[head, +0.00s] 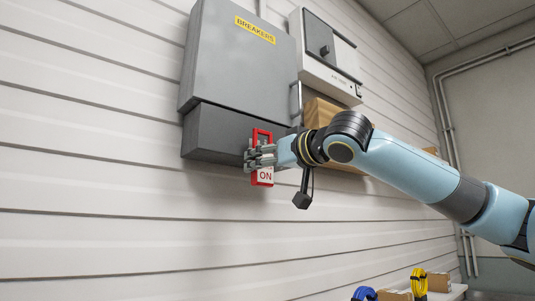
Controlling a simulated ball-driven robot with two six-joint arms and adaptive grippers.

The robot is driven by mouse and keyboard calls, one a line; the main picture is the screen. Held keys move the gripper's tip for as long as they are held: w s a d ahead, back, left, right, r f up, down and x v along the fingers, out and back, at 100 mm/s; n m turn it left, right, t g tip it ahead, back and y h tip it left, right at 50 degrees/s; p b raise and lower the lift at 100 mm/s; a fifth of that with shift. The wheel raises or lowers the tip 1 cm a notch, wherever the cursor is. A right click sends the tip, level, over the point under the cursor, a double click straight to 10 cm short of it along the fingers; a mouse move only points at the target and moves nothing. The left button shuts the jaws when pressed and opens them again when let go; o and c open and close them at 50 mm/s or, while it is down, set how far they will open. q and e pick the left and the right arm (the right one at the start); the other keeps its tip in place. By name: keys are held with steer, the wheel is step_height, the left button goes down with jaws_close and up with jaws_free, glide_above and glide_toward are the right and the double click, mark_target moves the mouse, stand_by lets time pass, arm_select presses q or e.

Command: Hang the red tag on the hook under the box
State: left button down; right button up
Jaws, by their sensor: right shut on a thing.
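The grey box (238,65) with a yellow BREAKERS label hangs on the wall, with a darker lower section (212,135). My right gripper (257,158) is shut on the red tag (264,177), in front of that lower section near its right end. The tag is upright, with its open red loop above the fingers and the white ON face below them. The fingers cover its middle. I cannot make out the hook, nor whether the loop touches anything. My left gripper is not in view.
A white unit (327,58) is on the wall right of the box. A wooden block or box (320,112) shows behind my right wrist. Blue (364,293) and yellow (419,281) coils and cardboard boxes (438,282) are at the lower right. The wall below the tag is clear.

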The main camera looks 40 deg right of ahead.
steer(key=shift+w+r+p, duration=0.1)
steer(key=shift+w+p, duration=0.4)
steer(key=shift+p, duration=0.35)
steer(key=shift+w, duration=0.1)
steer(key=shift+f+b, duration=0.95)
steer(key=o, duration=1.7)
steer(key=shift+o, duration=0.2)
